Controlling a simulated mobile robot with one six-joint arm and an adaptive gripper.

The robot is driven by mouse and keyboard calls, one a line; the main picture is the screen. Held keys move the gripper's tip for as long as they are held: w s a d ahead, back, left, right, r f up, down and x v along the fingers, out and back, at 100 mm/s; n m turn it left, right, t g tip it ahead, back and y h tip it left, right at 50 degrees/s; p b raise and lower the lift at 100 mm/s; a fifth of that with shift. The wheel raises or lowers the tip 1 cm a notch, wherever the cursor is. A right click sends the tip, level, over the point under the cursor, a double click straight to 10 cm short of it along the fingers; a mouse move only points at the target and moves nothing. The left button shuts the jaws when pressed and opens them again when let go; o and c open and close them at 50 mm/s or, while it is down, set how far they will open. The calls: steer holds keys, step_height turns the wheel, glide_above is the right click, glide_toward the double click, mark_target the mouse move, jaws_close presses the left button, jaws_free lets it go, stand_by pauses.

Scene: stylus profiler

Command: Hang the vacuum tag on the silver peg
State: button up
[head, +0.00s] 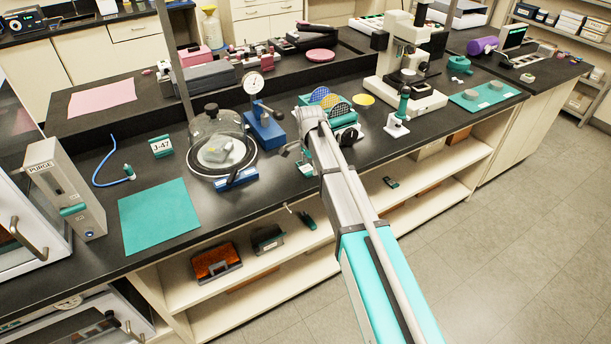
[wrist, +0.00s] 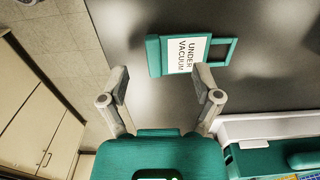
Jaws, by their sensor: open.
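The vacuum tag (wrist: 154,56) lies on the dark bench top in the wrist view. It has a green frame, a white label reading "UNDER VACUUM", and an open rectangular loop at its right end. My gripper (wrist: 160,82) is open and empty, its two fingers spread wide. The tag is ahead of the fingertips and to the right of their midline, close to the right fingertip; I cannot tell whether they touch. In the head view my arm hides most of the gripper, and a small green piece beside it may be the tag. I cannot make out the silver peg.
A glass bell jar (head: 216,134) stands left of my arm, with a blue block (head: 237,179) in front. A dial gauge stand (head: 265,130) and a green wafer holder (head: 343,121) are close by. A green mat (head: 158,214) lies bare at left.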

steer(key=shift+f+b, duration=0.7)
steer(key=shift+f, duration=0.25)
steer(key=shift+s+r, duration=0.1)
steer(key=c, duration=0.8)
